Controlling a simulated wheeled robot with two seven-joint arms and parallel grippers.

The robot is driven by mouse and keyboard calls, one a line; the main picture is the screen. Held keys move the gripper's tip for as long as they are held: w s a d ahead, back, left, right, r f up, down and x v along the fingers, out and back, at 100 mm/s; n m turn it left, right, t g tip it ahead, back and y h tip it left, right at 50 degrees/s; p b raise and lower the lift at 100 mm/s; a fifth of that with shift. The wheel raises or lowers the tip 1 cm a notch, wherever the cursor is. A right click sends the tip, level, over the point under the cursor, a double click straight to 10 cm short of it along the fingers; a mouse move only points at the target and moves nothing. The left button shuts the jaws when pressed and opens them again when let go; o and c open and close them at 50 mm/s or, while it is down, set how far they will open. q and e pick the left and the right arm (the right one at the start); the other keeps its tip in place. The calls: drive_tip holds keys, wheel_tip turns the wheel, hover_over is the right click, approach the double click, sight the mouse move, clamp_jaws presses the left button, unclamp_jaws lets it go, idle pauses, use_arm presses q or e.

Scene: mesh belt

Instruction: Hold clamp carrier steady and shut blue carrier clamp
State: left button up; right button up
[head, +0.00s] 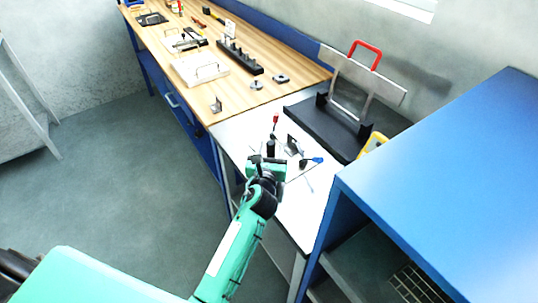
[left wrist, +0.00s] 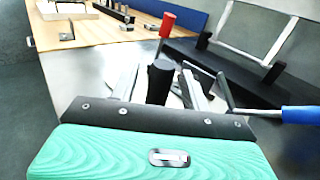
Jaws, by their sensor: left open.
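The clamp carrier (head: 300,171) is a small, pale plate on the light tabletop, partly hidden behind my left gripper. A black upright post (left wrist: 160,80) stands on it. The blue carrier clamp (head: 314,161) is at its right; its blue handle (left wrist: 301,115) points right, roughly level, with a metal arm beside it. A red-handled clamp (head: 275,119) stands upright at the far side, also seen in the left wrist view (left wrist: 167,24). My left gripper (head: 269,152) is open, its fingers either side of the black post; I cannot tell whether they touch it. My right gripper is out of view.
A black tray-like fixture (head: 325,130) with a metal frame and red handle stands behind, against the wall. A blue cabinet (head: 450,150) rises close on the right. A wooden bench (head: 205,93) with several parts runs away to the far left. Open floor lies left.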

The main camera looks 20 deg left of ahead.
use_arm(q)
drive_tip(key=shift+w, duration=0.1)
drive_tip(key=shift+c, duration=0.2)
idle(0.6)
clamp_jaws()
idle(1.1)
